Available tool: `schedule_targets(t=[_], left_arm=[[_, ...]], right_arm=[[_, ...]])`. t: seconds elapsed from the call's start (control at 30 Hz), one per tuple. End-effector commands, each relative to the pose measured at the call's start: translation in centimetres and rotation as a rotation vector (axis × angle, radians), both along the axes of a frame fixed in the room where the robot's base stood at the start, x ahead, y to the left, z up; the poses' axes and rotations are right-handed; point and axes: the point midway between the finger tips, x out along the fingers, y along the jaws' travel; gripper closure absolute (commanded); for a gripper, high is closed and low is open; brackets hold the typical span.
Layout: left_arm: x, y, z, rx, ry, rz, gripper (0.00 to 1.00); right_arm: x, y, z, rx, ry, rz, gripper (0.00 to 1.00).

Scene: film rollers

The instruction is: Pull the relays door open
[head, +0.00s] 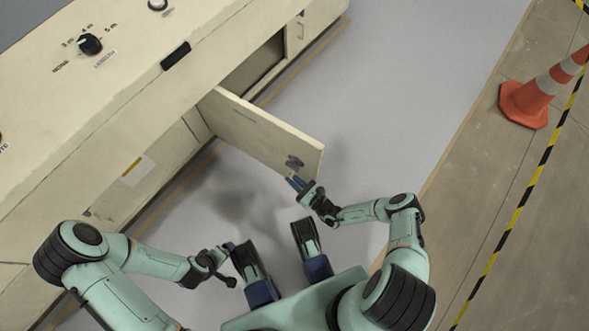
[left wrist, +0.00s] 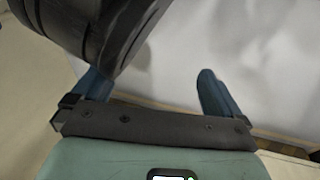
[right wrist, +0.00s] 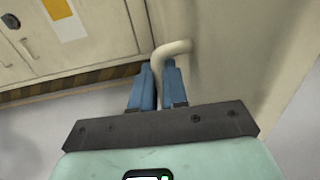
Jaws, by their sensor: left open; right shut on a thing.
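The relays door (head: 262,133) is a cream panel hinged on the cream cabinet. In the head view it stands swung well out from the cabinet front, with a dark opening (head: 262,66) behind it. My right gripper (head: 298,183) is at the door's free end. In the right wrist view my right gripper (right wrist: 158,82) is shut on the door's curved handle (right wrist: 172,48), whose bar passes between the blue fingers. My left gripper (head: 228,248) is open and empty, low in front of the cabinet. Its spread fingers also show in the left wrist view (left wrist: 155,85).
The cream cabinet (head: 110,90) fills the upper left, with a black knob (head: 90,44) on its top panel. An orange and white cone (head: 524,104) stands at the right beside yellow and black floor tape (head: 515,222). Grey floor (head: 390,90) right of the door is clear.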

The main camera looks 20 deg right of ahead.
Motion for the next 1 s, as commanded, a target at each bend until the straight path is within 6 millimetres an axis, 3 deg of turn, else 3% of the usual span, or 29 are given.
schedule_targets(t=[0.03,0.33,0.37,0.4,0.43,0.77,1.0], left_arm=[[0.0,0.0,0.0,0.000,0.000,0.000,0.00],[0.0,0.0,0.0,0.000,0.000,0.000,0.00],[0.0,0.0,0.0,0.000,0.000,0.000,0.00],[0.0,0.0,0.0,0.000,0.000,0.000,0.00],[0.0,0.0,0.0,0.000,0.000,0.000,0.00],[0.1,0.0,0.1,0.001,-0.003,0.000,0.00],[1.6,-0.2,1.7,0.004,-0.054,-0.002,0.00]], right_arm=[[0.0,0.8,0.1,0.003,0.000,0.017,1.00],[0.0,0.8,0.1,0.003,-0.001,0.017,1.00],[0.0,0.8,0.1,0.003,-0.001,0.017,0.80],[0.0,0.8,0.1,0.003,-0.001,0.017,0.67],[0.0,0.8,0.1,0.003,-0.001,0.016,0.62],[-0.2,0.2,0.0,0.000,0.000,0.007,0.62],[-3.4,-1.4,0.2,-0.001,0.002,0.004,0.62]])
